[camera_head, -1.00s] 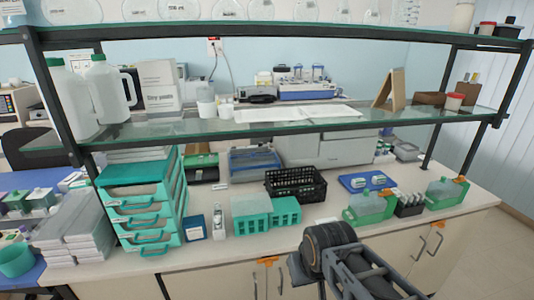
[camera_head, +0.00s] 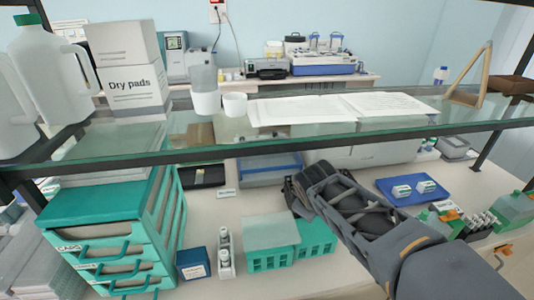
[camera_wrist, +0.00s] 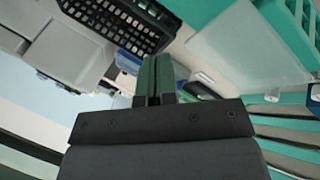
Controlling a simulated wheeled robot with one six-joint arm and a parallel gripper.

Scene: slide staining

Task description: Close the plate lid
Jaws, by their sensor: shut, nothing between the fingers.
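The likely plate is a shallow blue-rimmed tray (camera_head: 270,169) with a greyish translucent surface, on the bench under the glass shelf in the head view. Whether that surface is a lid, and how far it is open, I cannot tell. A small blue part (camera_wrist: 128,62), perhaps of the same tray, shows beside my fingers in the wrist view. My gripper (camera_wrist: 157,62) is shut and empty, its two dark green fingers together. In the head view my wrist hides the fingertips, in front and to the right of the tray.
Teal racks (camera_head: 266,262) stand at the bench front, with a teal drawer unit (camera_head: 100,208) to their left. A black basket (camera_wrist: 112,22) shows in the wrist view. The glass shelf (camera_head: 215,133) runs above the bench. A blue tray (camera_head: 411,199) lies at right.

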